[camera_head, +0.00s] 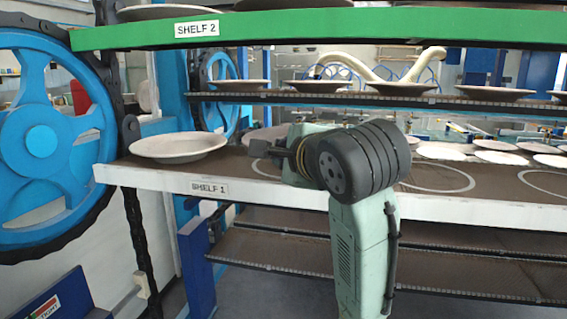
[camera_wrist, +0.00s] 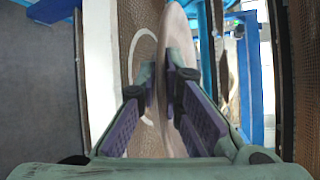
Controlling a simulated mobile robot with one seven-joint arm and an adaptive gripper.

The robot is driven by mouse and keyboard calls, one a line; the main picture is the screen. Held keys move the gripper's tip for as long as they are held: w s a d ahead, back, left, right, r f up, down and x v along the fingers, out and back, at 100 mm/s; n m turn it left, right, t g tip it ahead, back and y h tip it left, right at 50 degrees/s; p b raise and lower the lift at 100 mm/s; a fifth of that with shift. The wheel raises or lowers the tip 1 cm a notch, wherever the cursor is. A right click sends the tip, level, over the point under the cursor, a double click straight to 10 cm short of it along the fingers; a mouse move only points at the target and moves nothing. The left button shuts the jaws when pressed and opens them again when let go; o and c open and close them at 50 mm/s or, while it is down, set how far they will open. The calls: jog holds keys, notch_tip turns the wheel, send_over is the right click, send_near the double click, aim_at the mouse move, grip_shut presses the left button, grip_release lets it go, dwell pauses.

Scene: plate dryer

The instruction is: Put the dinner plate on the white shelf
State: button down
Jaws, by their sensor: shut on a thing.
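The white shelf (camera_head: 330,200), labelled SHELF 1, has a white front edge and a brown top with pale ring marks. My gripper (camera_head: 258,149) is over its left part in the head view; the fingers there are partly hidden by my wrist. In the wrist view my gripper (camera_wrist: 165,85) is shut on the dinner plate (camera_wrist: 176,35), which shows almost edge-on between the fingers. The shelf's white edge (camera_wrist: 100,60) and a ring mark lie left of it. A pale plate (camera_head: 178,147) is level at the shelf's left end in the head view; I cannot tell whether it is the held one.
A green-edged shelf (camera_head: 330,27), labelled SHELF 2, runs above with plates on it. A blue wheel with a chain (camera_head: 42,140) stands at the left. More plates (camera_head: 500,157) lie behind on the right. Bare ring-marked room (camera_head: 480,185) shows right of my arm.

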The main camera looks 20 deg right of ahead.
jog(key=w, duration=0.1)
jog(key=w+d, duration=0.1)
jog(key=w, duration=0.1)
jog(key=w+p, duration=0.1)
jog(key=shift+w+d+f, duration=0.1)
jog(key=shift+w+d, duration=0.3)
jog(key=f, duration=0.1)
jog(key=w+f, duration=0.1)
jog(key=shift+d+f+p, duration=0.2)
jog(key=shift+f+p, duration=0.1)
jog(key=shift+p, duration=0.05)
jog(key=shift+f, duration=0.55)
jog(key=shift+f, duration=0.1)
jog(key=c, duration=2.1)
grip_release()
jog(key=shift+f, duration=0.1)
jog(key=shift+c, duration=0.2)
jog(key=shift+o, duration=0.6)
